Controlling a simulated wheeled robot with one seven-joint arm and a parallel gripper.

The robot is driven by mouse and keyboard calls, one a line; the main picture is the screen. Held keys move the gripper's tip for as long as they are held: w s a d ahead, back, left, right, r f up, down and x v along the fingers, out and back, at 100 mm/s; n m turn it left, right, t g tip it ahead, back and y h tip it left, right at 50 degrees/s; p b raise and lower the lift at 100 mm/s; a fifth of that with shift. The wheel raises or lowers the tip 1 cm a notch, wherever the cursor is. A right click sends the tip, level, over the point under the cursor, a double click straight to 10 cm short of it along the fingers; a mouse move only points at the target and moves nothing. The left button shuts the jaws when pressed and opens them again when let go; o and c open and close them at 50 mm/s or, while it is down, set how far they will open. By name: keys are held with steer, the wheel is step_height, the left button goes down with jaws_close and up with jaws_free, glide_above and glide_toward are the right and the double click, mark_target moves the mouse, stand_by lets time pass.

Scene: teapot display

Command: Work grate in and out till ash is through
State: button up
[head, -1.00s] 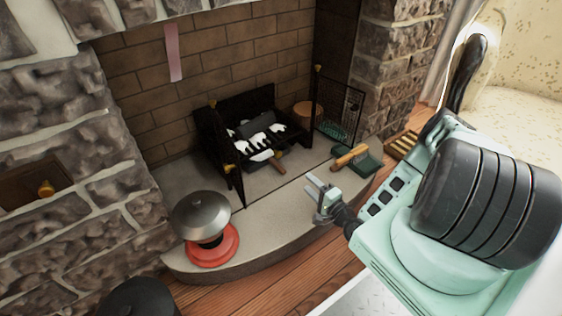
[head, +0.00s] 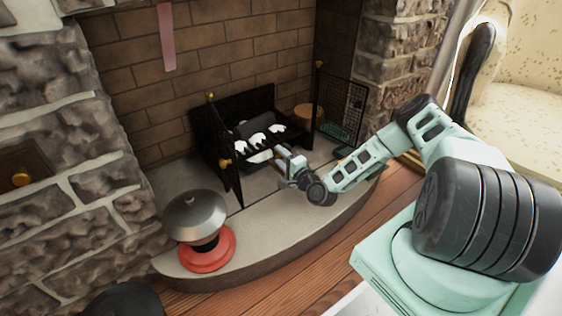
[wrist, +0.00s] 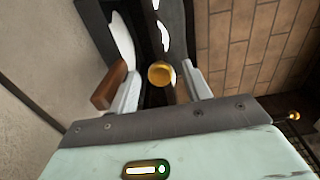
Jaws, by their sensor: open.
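The black grate (head: 205,135) stands on the hearth, with white ash (head: 255,138) and a dark log (head: 257,124) in it. My gripper (head: 289,161) is open at the grate's front right. In the wrist view, my jaws (wrist: 160,92) are spread with a brass knob (wrist: 160,74) showing between them, farther off. A wooden handle (wrist: 108,87) shows beside the left finger, apparently outside the jaws. A brownish piece shows by the right finger; I cannot tell what it is. White ash on dark bars (wrist: 122,40) lies beyond. In the head view my gripper hides the handle.
A grey dome on a red base (head: 208,250) stands at the hearth's front left. A mesh screen (head: 343,105) and a copper-coloured pot (head: 308,113) are right of the grate. A dark green pan (head: 343,152) is partly behind my arm. The pale hearth (head: 275,222) is clear in front.

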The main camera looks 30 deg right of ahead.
steer(key=shift+w, duration=0.2)
steer(key=shift+c, duration=0.2)
jaws_close()
steer(key=shift+s+r+p, duration=0.1)
steer(key=shift+s+p, duration=0.8)
steer(key=shift+s, duration=1.1)
steer(key=shift+s+f, duration=0.2)
steer(key=shift+s, duration=0.1)
steer(key=shift+o, duration=0.2)
jaws_free()
steer(key=shift+d, duration=0.1)
steer(key=shift+r, duration=0.1)
steer(key=s+p, duration=0.2)
steer(key=s, duration=0.3)
steer(key=s+p, duration=0.2)
steer(key=s, duration=0.4)
steer(key=s+p, duration=0.2)
steer(key=s, duration=0.4)
steer(key=shift+s+d, duration=0.2)
steer(key=shift+d, duration=0.1)
